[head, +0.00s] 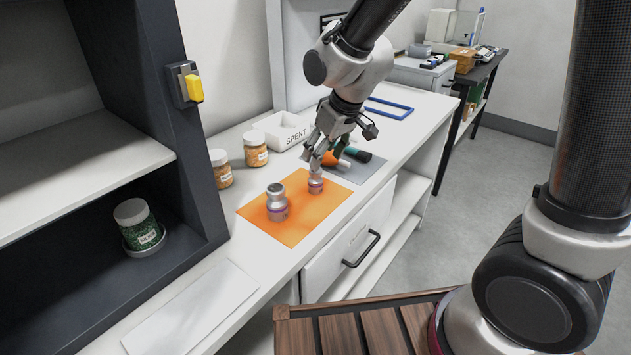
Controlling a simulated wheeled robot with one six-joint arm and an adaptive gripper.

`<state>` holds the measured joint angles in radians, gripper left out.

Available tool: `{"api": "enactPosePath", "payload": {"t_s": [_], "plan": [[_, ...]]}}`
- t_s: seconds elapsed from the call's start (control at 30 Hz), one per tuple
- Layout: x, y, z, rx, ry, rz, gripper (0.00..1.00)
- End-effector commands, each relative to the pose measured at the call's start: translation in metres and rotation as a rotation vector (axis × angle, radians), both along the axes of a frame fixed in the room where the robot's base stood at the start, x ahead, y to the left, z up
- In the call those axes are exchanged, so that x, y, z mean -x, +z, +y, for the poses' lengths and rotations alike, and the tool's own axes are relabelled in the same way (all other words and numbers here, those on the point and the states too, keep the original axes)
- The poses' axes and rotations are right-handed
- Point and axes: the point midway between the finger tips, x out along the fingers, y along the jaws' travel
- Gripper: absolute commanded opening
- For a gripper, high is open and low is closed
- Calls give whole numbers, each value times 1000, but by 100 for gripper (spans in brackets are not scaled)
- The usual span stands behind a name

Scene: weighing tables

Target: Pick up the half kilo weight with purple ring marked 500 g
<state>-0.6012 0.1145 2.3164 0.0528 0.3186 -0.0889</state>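Two metal weights stand upright on an orange mat (295,231). The larger weight (277,208) is on the left and has a purple ring around its body. The markings on both are too small to read. My gripper (318,160) points down over the smaller weight, with its fingertips at or just above the knob. The fingers overlap the top of that weight in this view, so I cannot tell whether they touch it or how far they are apart.
A white tray marked SPENT (282,132) and two orange-filled jars (255,149) stand behind the mat. Orange and dark-green handled items (357,154) lie on a grey mat (368,170) just right of my gripper. A dark shelf unit (205,150) bounds the left. The front-left counter is mostly clear.

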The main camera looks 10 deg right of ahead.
Motion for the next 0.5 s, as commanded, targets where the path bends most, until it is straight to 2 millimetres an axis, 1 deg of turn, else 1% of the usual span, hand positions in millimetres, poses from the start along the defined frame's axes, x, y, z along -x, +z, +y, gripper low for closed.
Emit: {"api": "enactPosePath", "payload": {"t_s": [0.03, 0.27, 0.4, 0.5], "plan": [[-1, -7, 3, 2, 4, 3, 55], [-8, -34, 9, 3, 4, 3, 55], [-11, -57, 14, 3, 3, 3, 55], [-15, -67, 17, 1, 2, 2, 55]]}}
